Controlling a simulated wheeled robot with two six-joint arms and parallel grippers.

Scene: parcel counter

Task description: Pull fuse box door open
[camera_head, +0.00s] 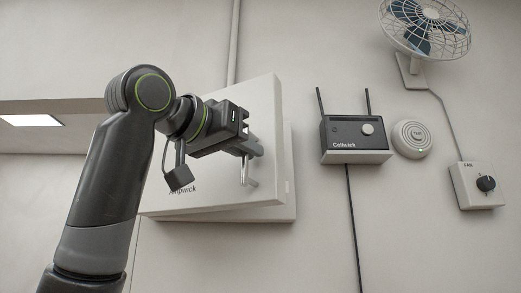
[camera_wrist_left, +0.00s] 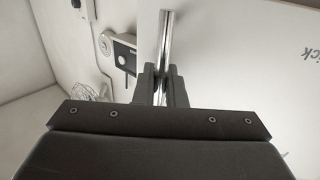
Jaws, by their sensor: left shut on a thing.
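The fuse box door (camera_head: 265,105) is a white panel on the wall with partly covered dark lettering at its lower left. It stands at an angle to the white fuse box body (camera_head: 291,185) behind it, so it is partly open. The metal bar handle (camera_head: 251,181) is near the door's right edge; it also shows in the left wrist view (camera_wrist_left: 167,35). My left gripper (camera_head: 248,152) is shut on the handle, with its fingers on both sides of the bar in the left wrist view (camera_wrist_left: 160,88). The box's inside is hidden. My right gripper is not in view.
Right of the fuse box, the wall holds a dark and white router (camera_head: 350,155) with two antennas, a round white device (camera_head: 411,139), a fan (camera_head: 425,25) and a knob switch (camera_head: 478,195). A pipe (camera_head: 233,45) runs up above the box.

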